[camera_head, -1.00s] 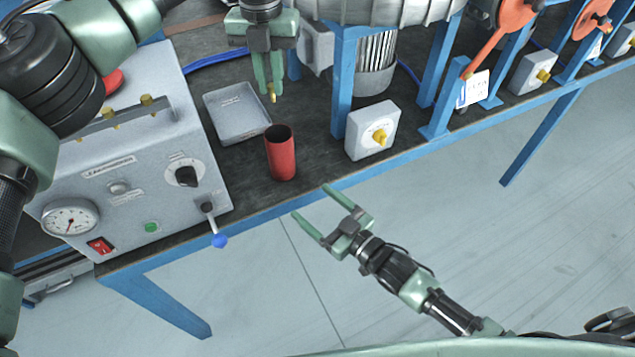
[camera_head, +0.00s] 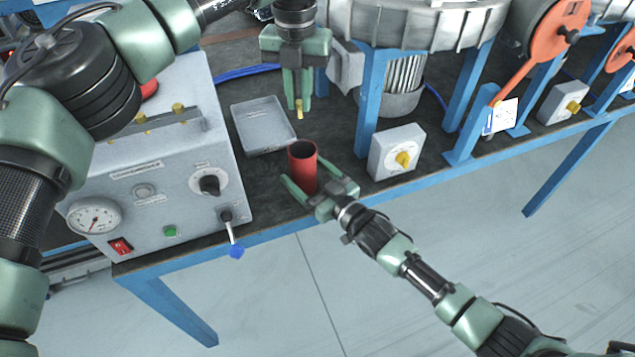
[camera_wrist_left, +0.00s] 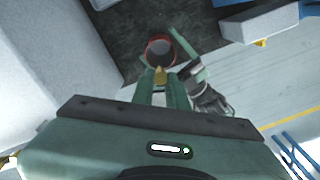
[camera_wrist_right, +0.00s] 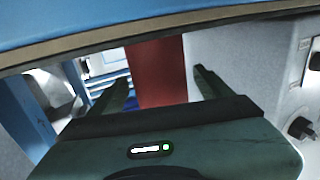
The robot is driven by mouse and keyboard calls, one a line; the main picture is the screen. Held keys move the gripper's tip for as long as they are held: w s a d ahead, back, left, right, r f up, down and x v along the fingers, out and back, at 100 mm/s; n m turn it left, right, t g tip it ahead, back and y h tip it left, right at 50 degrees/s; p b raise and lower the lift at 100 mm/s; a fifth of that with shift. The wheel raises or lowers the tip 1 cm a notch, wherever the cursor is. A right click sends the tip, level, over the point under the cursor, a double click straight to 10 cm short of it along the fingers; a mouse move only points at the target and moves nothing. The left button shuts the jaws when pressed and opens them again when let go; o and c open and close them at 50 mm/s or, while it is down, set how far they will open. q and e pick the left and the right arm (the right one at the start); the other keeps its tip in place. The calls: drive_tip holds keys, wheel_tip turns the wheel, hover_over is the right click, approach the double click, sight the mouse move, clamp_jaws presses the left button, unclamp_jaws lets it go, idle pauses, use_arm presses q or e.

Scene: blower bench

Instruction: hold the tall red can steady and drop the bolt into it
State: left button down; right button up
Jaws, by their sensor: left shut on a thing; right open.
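The tall red can (camera_head: 302,170) stands upright on the dark bench top near its front edge, open end up. My right gripper (camera_head: 302,172) is open, with one finger on each side of the can. The can also shows between the fingers in the right wrist view (camera_wrist_right: 158,72); I cannot tell if either finger touches it. My left gripper (camera_head: 299,105) points down behind and above the can, shut on the small brass-coloured bolt (camera_head: 299,112). In the left wrist view the bolt (camera_wrist_left: 161,75) appears at the fingertips, close to the can's mouth (camera_wrist_left: 160,50).
A grey tray (camera_head: 290,142) lies behind and left of the can. A grey control box (camera_head: 150,190) with a blue-tipped lever (camera_head: 235,250) stands at left. A small box with a yellow knob (camera_head: 398,150) and blue blower legs (camera_head: 368,110) stand at right.

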drive_tip(key=shift+w+a, duration=0.3)
drive_tip(key=shift+w, duration=0.1)
drive_tip(key=c, duration=1.5)
use_arm(q)
drive_tip(key=shift+f, duration=0.15)
wheel_tip(320, 180, down, 6)
drive_tip(key=shift+f, duration=0.15)
drive_tip(key=c, duration=1.3)
unclamp_jaws()
